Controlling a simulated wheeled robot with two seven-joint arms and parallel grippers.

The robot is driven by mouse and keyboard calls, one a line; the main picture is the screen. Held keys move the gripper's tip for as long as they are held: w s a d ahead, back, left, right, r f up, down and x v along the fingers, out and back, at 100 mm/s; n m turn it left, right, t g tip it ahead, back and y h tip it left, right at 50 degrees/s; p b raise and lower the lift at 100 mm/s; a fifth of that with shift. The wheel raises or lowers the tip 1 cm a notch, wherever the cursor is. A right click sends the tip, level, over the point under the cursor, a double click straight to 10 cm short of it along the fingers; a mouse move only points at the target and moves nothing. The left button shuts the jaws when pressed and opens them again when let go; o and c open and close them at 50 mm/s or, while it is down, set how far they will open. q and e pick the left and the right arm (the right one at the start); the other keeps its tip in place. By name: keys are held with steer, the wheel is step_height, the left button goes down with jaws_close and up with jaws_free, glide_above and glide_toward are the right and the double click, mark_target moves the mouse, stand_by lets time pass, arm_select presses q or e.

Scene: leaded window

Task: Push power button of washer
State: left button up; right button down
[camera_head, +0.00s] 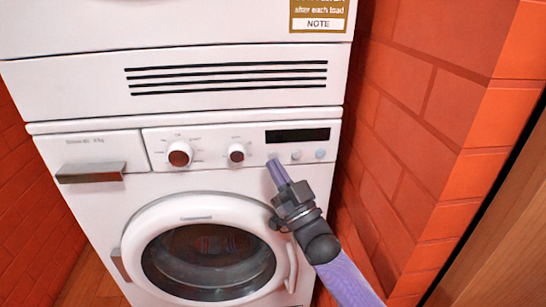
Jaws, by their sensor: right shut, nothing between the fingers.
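The white washer (90,208) stands in the middle of the head view, with its round glass door (208,255) closed. Its control panel has two knobs, a dark display (298,136) and small round buttons below the display. One button (296,155) and a bluish button (320,154) show to the right of my right gripper's tip. My right gripper (274,164) is shut and empty, with its tip at the panel under the display's left end. The tip hides the panel spot behind it, and I cannot tell whether it touches. My left gripper is out of view.
A second white appliance with a black-slotted strip (228,78) sits on top of the washer. A detergent drawer with a handle (91,173) is at left. Orange brick walls (415,130) stand close on both sides, and a wooden panel (505,240) is at lower right.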

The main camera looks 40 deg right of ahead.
steer(key=shift+w+d, duration=0.25)
steer(key=shift+w, duration=0.1)
steer(key=shift+w, duration=0.1)
stand_by(0.3)
steer(key=shift+s+a+r, duration=0.15)
steer(key=shift+s, duration=0.2)
steer(key=shift+s+a+p, duration=0.1)
steer(key=shift+s+p, duration=0.05)
steer(key=shift+p, duration=0.2)
